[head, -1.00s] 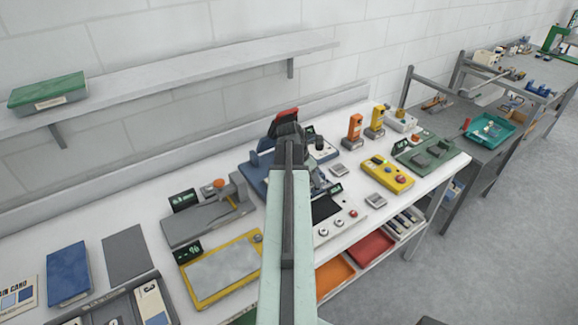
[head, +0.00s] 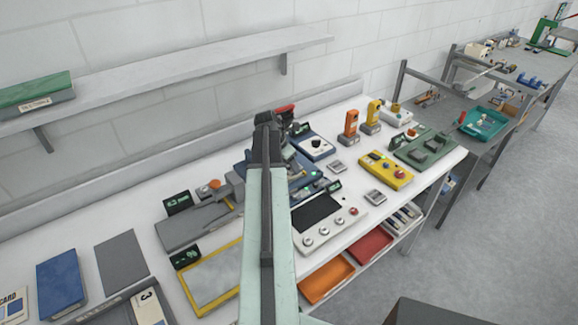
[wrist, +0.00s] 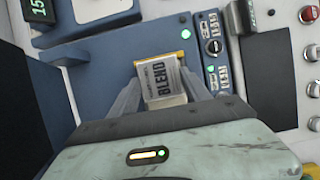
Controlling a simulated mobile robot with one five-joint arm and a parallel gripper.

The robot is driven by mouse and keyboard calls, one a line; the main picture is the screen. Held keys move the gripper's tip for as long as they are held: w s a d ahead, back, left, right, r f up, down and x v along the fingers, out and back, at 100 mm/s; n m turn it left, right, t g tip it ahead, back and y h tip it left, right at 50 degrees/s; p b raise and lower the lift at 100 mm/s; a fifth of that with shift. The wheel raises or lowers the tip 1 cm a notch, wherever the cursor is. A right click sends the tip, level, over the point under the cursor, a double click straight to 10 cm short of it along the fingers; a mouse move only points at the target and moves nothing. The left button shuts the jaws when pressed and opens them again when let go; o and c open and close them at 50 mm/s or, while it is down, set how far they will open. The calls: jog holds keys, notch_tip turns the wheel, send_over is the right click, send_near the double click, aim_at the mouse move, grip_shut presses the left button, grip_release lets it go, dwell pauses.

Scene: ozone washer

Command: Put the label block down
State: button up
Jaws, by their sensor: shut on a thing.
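The label block (wrist: 166,82), pale with the word BLEND and a yellowish edge, is between the two grey fingers of my gripper (wrist: 166,92) in the wrist view. My gripper is shut on it. The block is over the blue machine (wrist: 110,60), beside a strip of small dials and green lights. I cannot tell whether the block touches the machine. In the head view my arm hides the gripper and the block, and the blue machine (head: 312,188) shows only partly behind the arm.
A panel with a black screen (head: 318,212) and knobs stands right of the arm. A yellow-framed plate (head: 215,276) and a grey device (head: 195,225) stand to its left. A yellow control box (head: 386,170) is farther right. Small patches of white bench are bare between devices.

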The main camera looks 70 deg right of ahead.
jog(key=o, duration=1.4)
jog(key=shift+s, duration=0.1)
jog(key=shift+r+p, duration=0.3)
jog(key=shift+p, duration=0.1)
jog(key=shift+a+r+p, duration=0.15)
jog(key=shift+r+p, duration=0.5)
jog(key=w+a, duration=0.2)
jog(key=a, duration=0.1)
jog(key=w+a, duration=0.2)
jog(key=a, duration=0.1)
jog(key=w+a, duration=0.2)
jog(key=a, duration=0.2)
jog(key=shift+w+f+b, duration=0.3)
jog(key=shift+w, duration=0.1)
